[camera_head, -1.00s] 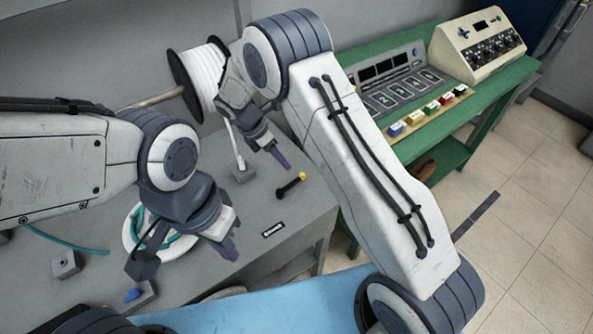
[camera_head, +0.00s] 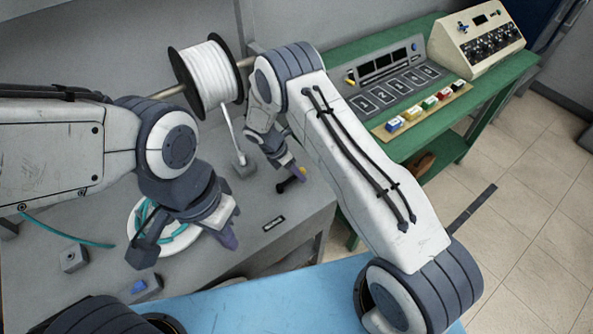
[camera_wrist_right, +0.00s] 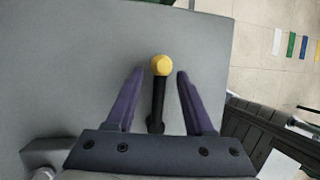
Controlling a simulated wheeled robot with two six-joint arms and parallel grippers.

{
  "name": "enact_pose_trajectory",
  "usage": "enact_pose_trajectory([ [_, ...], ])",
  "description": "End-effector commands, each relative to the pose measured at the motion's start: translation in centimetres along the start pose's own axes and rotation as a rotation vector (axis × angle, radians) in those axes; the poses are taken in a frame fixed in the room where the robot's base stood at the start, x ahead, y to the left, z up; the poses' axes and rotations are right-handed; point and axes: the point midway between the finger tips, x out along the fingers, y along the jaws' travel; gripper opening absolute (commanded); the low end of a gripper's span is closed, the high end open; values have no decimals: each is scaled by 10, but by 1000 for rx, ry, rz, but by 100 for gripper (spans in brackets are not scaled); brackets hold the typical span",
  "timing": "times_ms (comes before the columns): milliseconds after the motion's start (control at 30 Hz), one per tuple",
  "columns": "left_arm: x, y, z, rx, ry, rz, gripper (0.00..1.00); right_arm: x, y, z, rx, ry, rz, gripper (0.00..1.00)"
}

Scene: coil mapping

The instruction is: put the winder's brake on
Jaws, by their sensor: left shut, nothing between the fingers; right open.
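The brake lever (camera_head: 286,186) is a black handle on the grey bench, with a yellow knob (camera_wrist_right: 160,65) at its end. In the head view my right gripper (camera_head: 300,176) is over it and partly hides the knob. In the right wrist view my right gripper (camera_wrist_right: 160,80) is open, with the lever between its two purple fingers and a gap on each side. The winder's spool (camera_head: 210,77) of white line stands upright on its rod at the back. My left gripper (camera_head: 231,239) is shut and empty beside the ring of teal cord (camera_head: 137,236).
A small dark label plate (camera_head: 273,223) lies in front of the lever. A slim post on a block (camera_head: 243,166) stands just left of my right gripper. A green table (camera_head: 465,97) with control panels is at the right. The bench's front edge is close by.

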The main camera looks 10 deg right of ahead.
Motion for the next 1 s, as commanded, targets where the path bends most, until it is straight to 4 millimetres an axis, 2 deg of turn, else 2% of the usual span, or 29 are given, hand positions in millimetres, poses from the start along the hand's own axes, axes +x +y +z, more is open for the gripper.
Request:
enact_pose_trajectory([
  [67,0,0,0,0,0,0,0,0,0,0,0,0,0,53],
  [133,0,0,0,0,0,0,0,0,0,0,0,0,0,34],
  [200,0,0,0,0,0,0,0,0,0,0,0,0,0,7],
  [233,0,0,0,0,0,0,0,0,0,0,0,0,0,0],
  [1000,0,0,0,0,0,0,0,-1,1,1,0,-1,3,0],
])
